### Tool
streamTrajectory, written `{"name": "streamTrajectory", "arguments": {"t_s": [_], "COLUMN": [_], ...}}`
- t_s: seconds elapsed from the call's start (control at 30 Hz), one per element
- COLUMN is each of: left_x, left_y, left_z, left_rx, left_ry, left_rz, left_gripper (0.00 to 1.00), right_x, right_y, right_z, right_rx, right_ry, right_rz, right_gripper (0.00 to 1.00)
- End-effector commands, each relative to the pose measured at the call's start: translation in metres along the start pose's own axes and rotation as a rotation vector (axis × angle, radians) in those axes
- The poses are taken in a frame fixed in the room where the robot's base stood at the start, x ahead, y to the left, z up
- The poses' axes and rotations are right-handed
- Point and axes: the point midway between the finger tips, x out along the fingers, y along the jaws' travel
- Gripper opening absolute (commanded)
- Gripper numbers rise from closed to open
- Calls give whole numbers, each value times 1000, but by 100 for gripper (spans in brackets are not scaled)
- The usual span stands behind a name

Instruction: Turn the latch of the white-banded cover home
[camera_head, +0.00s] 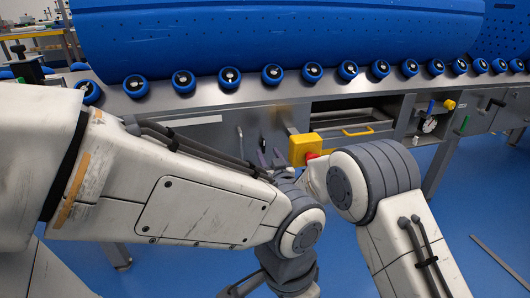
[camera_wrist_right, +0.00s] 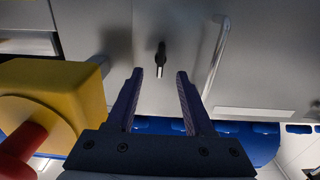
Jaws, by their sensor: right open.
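The grey cover has a white band (camera_head: 192,120), which also shows in the right wrist view (camera_wrist_right: 255,114). A silver bar handle (camera_head: 240,140) stands on it, also seen in the right wrist view (camera_wrist_right: 216,58). The small black latch (camera_wrist_right: 160,58) has a pale tip and lies nearly upright in the wrist picture, between the fingertips and apart from both. My right gripper (camera_wrist_right: 159,73) is open and faces the panel; in the head view its fingers (camera_head: 271,158) are small and partly hidden. My left gripper (camera_head: 248,288) hangs low, its jaws unclear.
A yellow box with a red button (camera_head: 305,148) sticks out close beside my right gripper; it fills the left of the wrist view (camera_wrist_right: 65,90). An open bay with a yellow handle (camera_head: 357,132) is to the right. Blue-rimmed rollers (camera_head: 229,77) line the bench under a big blue tub (camera_head: 270,35).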

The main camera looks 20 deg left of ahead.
Motion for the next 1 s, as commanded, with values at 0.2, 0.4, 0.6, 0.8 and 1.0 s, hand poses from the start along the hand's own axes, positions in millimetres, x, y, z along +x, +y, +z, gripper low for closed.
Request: {"name": "streamTrajectory", "arguments": {"t_s": [0.2, 0.4, 0.6, 0.8, 1.0], "left_x": [14, 18, 18, 18, 18], "left_y": [-1, -1, -1, -1, -1], "left_z": [1, 1, 1, 1, 1], "left_rx": [0, 0, 0, 0, 0], "left_ry": [0, 0, 0, 0, 0], "left_rz": [0, 0, 0, 0, 0], "left_gripper": [0, 0, 0, 0, 0], "right_x": [32, 46, 48, 48, 48], "right_y": [0, 0, 0, 0, 0], "right_z": [2, 1, 0, 0, 0], "right_rx": [0, 1, 1, 0, 1], "right_ry": [1, 0, -2, -2, -2], "right_rz": [1, 1, 0, 0, 0], "right_gripper": [53, 53, 53, 30, 0]}}
